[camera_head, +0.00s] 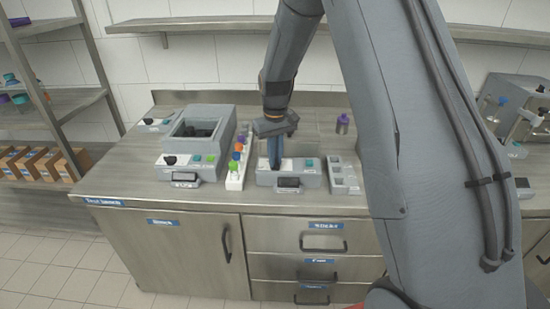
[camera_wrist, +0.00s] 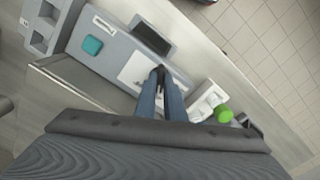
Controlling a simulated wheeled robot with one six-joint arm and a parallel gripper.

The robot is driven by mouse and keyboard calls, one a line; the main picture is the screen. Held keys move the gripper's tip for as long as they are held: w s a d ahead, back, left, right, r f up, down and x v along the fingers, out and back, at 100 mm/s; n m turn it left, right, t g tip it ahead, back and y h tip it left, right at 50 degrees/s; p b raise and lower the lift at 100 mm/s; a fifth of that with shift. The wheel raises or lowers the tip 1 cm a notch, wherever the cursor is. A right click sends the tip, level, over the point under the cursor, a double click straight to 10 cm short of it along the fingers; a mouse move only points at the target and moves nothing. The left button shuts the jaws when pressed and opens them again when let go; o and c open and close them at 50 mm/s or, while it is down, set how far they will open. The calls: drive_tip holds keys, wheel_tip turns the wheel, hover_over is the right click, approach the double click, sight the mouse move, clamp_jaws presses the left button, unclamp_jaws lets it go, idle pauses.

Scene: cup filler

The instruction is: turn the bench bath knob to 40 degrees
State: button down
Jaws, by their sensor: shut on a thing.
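A grey bench unit (camera_head: 310,180) with a dark display (camera_head: 288,183) and a teal button (camera_head: 309,163) stands in the middle of the bench; I take it as the bench bath. My gripper (camera_head: 275,166) points down at the left part of its panel. In the wrist view my blue fingers (camera_wrist: 161,80) are shut on a small dark knob (camera_wrist: 160,70) on a white plate, beside the display (camera_wrist: 152,38). The teal button (camera_wrist: 92,45) is farther left. The fingers hide most of the knob, and its angle and the display's reading cannot be made out.
A white rack (camera_head: 237,183) with coloured caps stands close left of the unit; its green cap (camera_wrist: 223,113) is near my fingers. A larger grey basin unit (camera_head: 228,135) is left of that. A grey compartment block (camera_head: 345,188) is right. A purple-capped bottle (camera_head: 342,122) stands behind.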

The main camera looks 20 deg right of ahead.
drive_tip(key=shift+r, duration=0.1)
drive_tip(key=c, duration=1.8)
unclamp_jaws()
drive_tip(key=shift+c, duration=0.2)
drive_tip(key=shift+r+b, duration=1.2)
drive_tip(key=shift+r, duration=2.65)
